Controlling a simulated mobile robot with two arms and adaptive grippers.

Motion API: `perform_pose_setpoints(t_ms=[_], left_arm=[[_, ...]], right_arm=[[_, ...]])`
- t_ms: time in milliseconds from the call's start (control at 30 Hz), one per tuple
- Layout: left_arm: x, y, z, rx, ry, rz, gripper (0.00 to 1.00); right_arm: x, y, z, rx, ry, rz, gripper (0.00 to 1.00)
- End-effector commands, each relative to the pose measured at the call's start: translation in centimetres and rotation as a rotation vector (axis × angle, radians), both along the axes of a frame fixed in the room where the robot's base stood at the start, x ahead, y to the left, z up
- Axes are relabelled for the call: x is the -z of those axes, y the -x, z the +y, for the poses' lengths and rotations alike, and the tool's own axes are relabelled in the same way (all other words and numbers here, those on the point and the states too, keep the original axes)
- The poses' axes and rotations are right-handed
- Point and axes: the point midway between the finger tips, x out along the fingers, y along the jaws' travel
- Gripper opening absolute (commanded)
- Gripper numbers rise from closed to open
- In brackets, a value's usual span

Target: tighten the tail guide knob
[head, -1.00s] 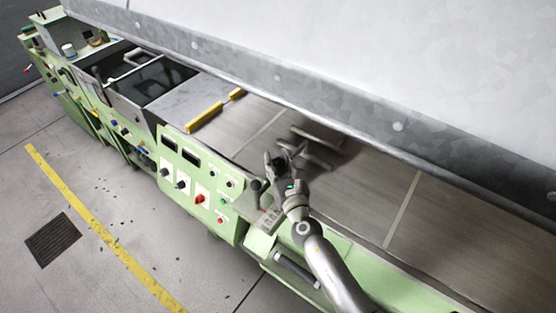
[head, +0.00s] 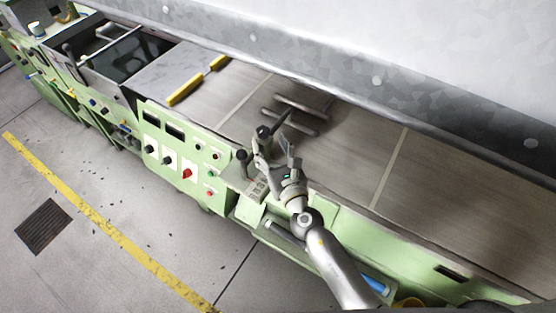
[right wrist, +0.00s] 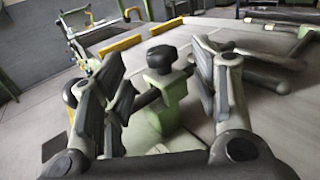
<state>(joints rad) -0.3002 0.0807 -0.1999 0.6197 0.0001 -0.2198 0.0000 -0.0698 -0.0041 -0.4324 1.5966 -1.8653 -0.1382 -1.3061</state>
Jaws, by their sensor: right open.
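The black tail guide knob (head: 264,131) stands at the near edge of the conveyor bed in the head view. In the right wrist view the black knob (right wrist: 161,57) sits on top of a green block (right wrist: 166,84), with a dark rod beside it. My right gripper (head: 276,150) is open just on the near side of the knob. In the right wrist view its fingers (right wrist: 158,78) stand on both sides of the knob and block, with gaps and no visible contact. My left gripper is not in view.
A black ball-topped lever (head: 241,156) stands close left of my right gripper. Grey guide bars (head: 295,115) lie over the bed beyond it. Left is a green control panel (head: 180,155) with several knobs. A large grey hood (head: 350,75) overhangs the far side.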

Motion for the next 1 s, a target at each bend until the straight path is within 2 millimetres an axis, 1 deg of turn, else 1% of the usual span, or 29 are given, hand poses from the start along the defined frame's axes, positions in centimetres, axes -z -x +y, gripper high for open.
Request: perform_pose_setpoints(t_ms=[33, 100, 233, 333, 500, 1000], left_arm=[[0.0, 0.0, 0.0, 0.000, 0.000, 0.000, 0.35], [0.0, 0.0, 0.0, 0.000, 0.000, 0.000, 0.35], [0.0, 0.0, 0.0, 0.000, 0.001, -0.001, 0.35], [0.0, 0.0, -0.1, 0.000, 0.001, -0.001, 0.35], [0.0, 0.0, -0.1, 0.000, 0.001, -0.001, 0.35], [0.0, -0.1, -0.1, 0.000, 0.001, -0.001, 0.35]], right_arm=[[0.2, 1.1, -0.4, -0.001, 0.003, 0.002, 0.55], [0.1, 2.2, -0.7, -0.001, 0.002, 0.002, 0.55], [0.1, 4.0, -1.3, -0.001, 0.003, 0.001, 0.55], [0.0, 4.7, -1.5, -0.001, 0.002, -0.001, 0.55], [0.0, 5.1, -1.6, 0.001, 0.001, 0.000, 0.55], [0.0, 5.1, -1.6, 0.000, 0.001, 0.000, 0.55]])
